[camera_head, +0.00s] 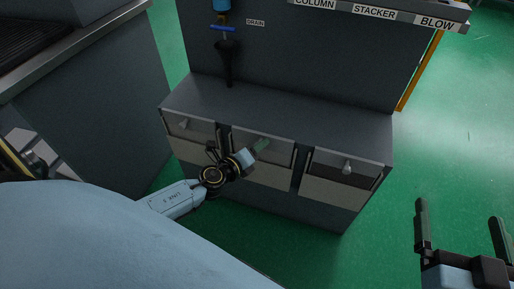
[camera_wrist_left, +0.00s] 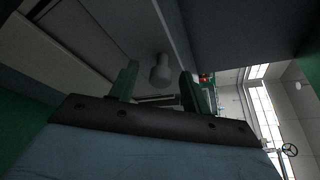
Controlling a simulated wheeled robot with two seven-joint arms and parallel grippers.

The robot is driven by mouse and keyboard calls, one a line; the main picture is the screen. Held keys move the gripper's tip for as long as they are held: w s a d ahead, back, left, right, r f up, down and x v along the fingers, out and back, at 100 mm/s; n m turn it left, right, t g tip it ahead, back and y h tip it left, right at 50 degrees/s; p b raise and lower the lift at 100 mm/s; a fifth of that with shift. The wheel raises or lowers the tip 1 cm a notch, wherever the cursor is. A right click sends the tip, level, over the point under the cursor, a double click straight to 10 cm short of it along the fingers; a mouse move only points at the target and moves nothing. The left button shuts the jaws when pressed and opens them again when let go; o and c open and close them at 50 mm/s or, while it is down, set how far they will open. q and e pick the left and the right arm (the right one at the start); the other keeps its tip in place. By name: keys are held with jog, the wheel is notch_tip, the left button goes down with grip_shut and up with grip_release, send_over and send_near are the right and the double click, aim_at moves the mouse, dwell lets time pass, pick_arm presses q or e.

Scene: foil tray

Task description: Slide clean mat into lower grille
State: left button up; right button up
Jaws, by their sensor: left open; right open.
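My left gripper (camera_head: 262,144) is at the middle front panel (camera_head: 282,152) of the dark grey cabinet. In the left wrist view its two fingers (camera_wrist_left: 156,72) are open, with a round grey knob (camera_wrist_left: 161,70) between or just beyond their tips. I cannot tell whether they touch it. In the head view this knob is hidden by the gripper. My right gripper (camera_head: 462,222) is open and empty over the green floor at the lower right. I cannot make out a clean mat or a lower grille in either view.
The left panel (camera_head: 200,128) and right panel (camera_head: 330,160) carry their own knobs. A funnel (camera_head: 228,62) hangs by the DRAIN label above the cabinet top (camera_head: 300,122). A grey counter (camera_head: 95,50) stands at the left. Green floor (camera_head: 460,120) is clear at right.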

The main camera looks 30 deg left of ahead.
pick_arm(q)
jog(key=shift+w, duration=0.2)
grip_shut()
notch_tip(320, 180, up, 25)
jog(key=p, duration=2.4)
dwell(1.0)
jog(key=s+d+b, duration=0.1)
jog(key=s+d, duration=0.1)
jog(key=s, duration=0.7)
jog(key=shift+s+d, duration=0.2)
jog(key=shift+s, duration=0.2)
dwell(0.5)
